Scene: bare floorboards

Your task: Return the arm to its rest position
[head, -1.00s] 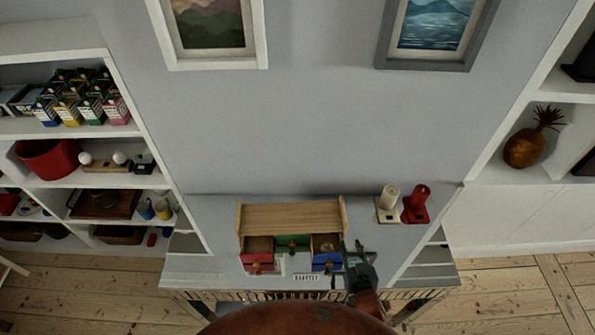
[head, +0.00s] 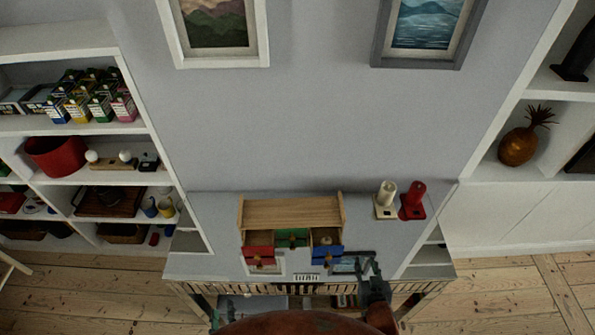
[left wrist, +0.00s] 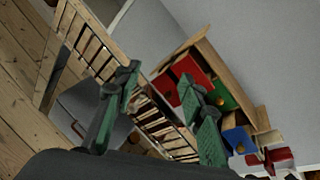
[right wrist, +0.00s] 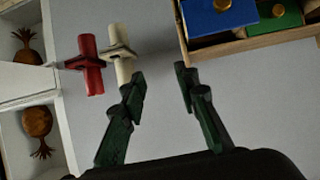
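My right gripper (head: 353,262) is open and empty in front of and to the right of the small wooden drawer cabinet (head: 290,213), clear of it. Its spread fingers also show in the right wrist view (right wrist: 160,75). My left gripper is outside the head view; the left wrist view shows its two fingers (left wrist: 160,78) apart with nothing between them. The cabinet has a red drawer (head: 258,252), a green drawer (head: 292,242) and a blue drawer (head: 327,254). The red and blue drawers stand pulled out, and a small round thing sits in the blue one.
Shelves with cartons (head: 92,100) and a red pot (head: 55,156) are at left. A pineapple ornament (head: 520,147) is on the right shelf.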

